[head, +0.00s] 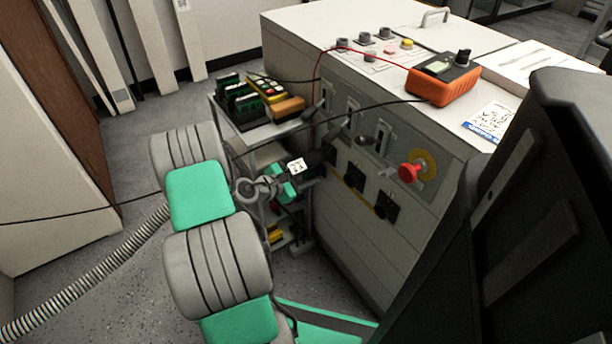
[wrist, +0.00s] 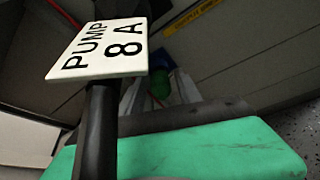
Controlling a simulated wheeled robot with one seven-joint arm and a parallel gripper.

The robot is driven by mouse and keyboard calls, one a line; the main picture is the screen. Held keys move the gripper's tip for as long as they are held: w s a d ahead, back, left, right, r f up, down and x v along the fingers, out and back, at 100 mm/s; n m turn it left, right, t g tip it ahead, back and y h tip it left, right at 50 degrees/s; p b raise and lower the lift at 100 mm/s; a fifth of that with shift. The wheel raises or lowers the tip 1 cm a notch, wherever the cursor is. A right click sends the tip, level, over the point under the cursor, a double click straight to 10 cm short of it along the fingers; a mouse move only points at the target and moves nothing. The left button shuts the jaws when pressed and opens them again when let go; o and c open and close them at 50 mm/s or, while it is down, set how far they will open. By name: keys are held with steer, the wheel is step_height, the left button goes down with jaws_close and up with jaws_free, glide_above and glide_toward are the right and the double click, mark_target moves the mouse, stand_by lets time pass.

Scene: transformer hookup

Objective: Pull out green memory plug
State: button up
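A small green rounded thing (wrist: 159,84), which may be the green memory plug, shows deep in the wrist view, with a patch of blue beside it. My gripper (wrist: 168,92) points at it; pale finger-like parts lie on either side of the green. Whether they touch or grip it cannot be told. In the head view my gripper (head: 316,164) is close to the grey cabinet's front (head: 345,225), near the row of black sockets, and no green plug can be made out there. A white tag reading PUMP 8A (wrist: 100,48) on a black stem covers much of the wrist view.
Black sockets (head: 355,178) and a red knob (head: 410,172) stick out of the cabinet front. An orange meter (head: 443,82) sits on top, with thin leads hanging across the front. A cart (head: 262,134) with green-and-black and yellow items stands left of the cabinet.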

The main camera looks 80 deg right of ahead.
jaws_close()
stand_by(0.8)
